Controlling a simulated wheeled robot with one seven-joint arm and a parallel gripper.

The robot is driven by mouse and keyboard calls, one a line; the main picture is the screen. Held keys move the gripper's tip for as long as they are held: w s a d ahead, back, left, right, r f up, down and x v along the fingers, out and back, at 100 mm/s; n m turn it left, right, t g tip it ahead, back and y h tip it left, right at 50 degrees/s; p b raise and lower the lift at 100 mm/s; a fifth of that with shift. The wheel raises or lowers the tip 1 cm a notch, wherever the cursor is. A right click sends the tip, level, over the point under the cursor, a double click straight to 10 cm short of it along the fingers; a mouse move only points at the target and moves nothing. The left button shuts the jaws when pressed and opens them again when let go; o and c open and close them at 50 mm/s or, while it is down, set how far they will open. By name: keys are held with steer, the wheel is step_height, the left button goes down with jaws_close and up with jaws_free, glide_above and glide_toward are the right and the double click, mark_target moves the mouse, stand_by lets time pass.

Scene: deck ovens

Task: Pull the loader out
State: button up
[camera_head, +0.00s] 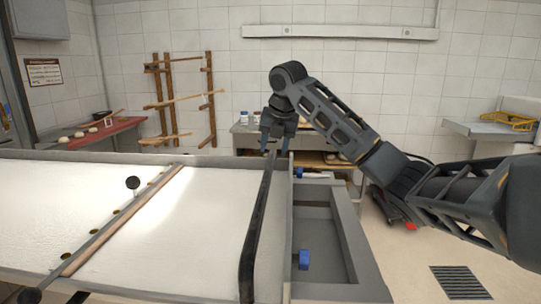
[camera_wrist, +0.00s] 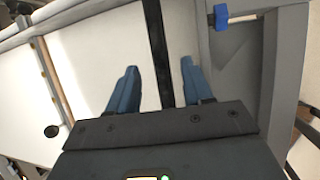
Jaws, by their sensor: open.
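The loader (camera_head: 200,207) is a long, flat, white-surfaced bed in a grey frame, filling the lower left of the head view. It also shows in the wrist view (camera_wrist: 92,45). A black bar (camera_head: 258,225) runs across its right end. My gripper (camera_head: 274,147) is at the far end of this bar, fingers pointing down. In the wrist view my gripper (camera_wrist: 158,66) is open, and the black bar (camera_wrist: 156,35) passes between the two blue fingers. The fingers look apart from the bar. Their height relative to it is hard to tell.
A grey frame with blue clamps (camera_head: 304,259) adjoins the loader's right end. A wooden strip (camera_head: 120,222) and a rod with a black knob (camera_head: 132,183) lie across the bed. A table (camera_head: 243,129) stands behind. Open floor with a drain grate (camera_head: 459,281) lies right.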

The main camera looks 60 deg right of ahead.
mark_target(271, 159)
steer(key=shift+x, duration=2.25)
jaws_close()
